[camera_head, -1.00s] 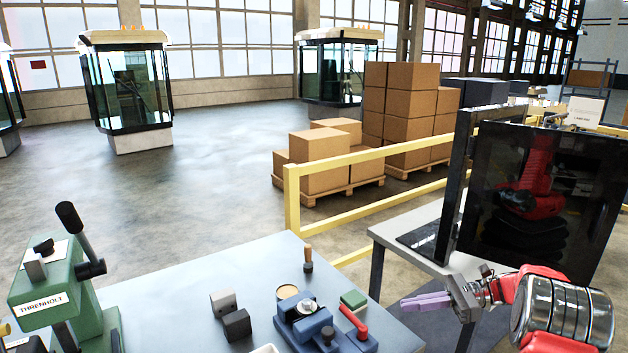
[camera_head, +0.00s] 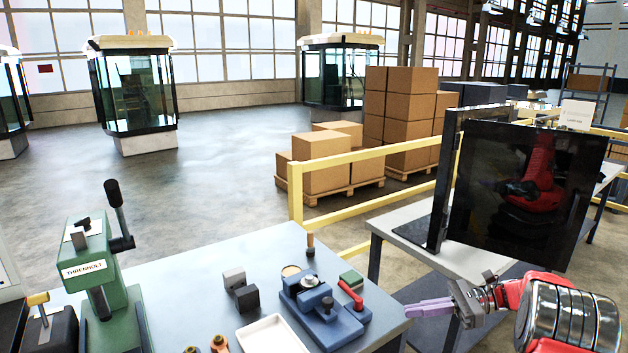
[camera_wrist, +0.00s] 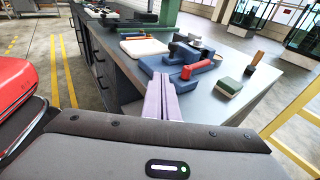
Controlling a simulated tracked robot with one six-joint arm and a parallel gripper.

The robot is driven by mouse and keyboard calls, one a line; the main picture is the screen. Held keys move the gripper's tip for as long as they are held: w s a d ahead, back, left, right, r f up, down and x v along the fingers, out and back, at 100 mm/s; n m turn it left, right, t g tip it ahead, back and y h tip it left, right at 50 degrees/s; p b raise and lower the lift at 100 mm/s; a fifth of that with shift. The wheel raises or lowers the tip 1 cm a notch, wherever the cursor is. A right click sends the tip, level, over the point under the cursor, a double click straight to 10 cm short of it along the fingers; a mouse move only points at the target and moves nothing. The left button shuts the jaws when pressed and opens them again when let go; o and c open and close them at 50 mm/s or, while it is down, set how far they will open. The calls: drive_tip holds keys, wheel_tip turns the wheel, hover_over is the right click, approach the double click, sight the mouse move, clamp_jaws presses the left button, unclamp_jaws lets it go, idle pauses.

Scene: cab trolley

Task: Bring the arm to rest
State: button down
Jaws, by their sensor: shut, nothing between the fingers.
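My gripper (camera_head: 428,308) is at the lower right of the head view, beside the right end of the workbench (camera_head: 205,268). Its two lilac fingers are together with nothing between them. They point left toward the bench. In the wrist view the closed fingers (camera_wrist: 161,98) reach forward at the near edge of the bench, with a blue vise (camera_wrist: 178,70) beyond them. My red arm is bent at the right of the head view. From these views I cannot tell the exact gap between fingers and bench.
A blue vise with a red handle (camera_head: 322,308), dark blocks (camera_head: 246,297), a white tray (camera_head: 272,336) and a green press (camera_head: 98,262) stand on the bench. A dark panel (camera_head: 520,192) stands behind my arm. A yellow rail (camera_head: 296,195) runs beyond the bench.

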drive_tip(key=s+f+n+g+h, duration=0.1)
drive_tip(key=s+f+n+h, duration=0.45)
drive_tip(key=s+f, duration=0.3)
drive_tip(key=s+a+r+n+t+h, duration=0.2)
drive_tip(key=s+a+r+n+h, duration=0.1)
drive_tip(key=s+r, duration=0.3)
drive_tip(key=s+a+r+n+t+h, duration=0.2)
drive_tip(key=s+a+r+n+h, duration=0.2)
drive_tip(key=s+r, duration=0.3)
drive_tip(key=s+a+r+n+t+h, duration=0.1)
drive_tip(key=s+a+r+n+h, duration=0.2)
drive_tip(key=s+r+n, duration=0.3)
drive_tip(key=s, duration=0.5)
drive_tip(key=shift+a+r+t, duration=0.15)
drive_tip(key=shift+r+t, duration=0.1)
drive_tip(key=shift+t, duration=0.15)
drive_tip(key=c, duration=2.5)
unclamp_jaws()
drive_tip(key=shift+s, duration=0.1)
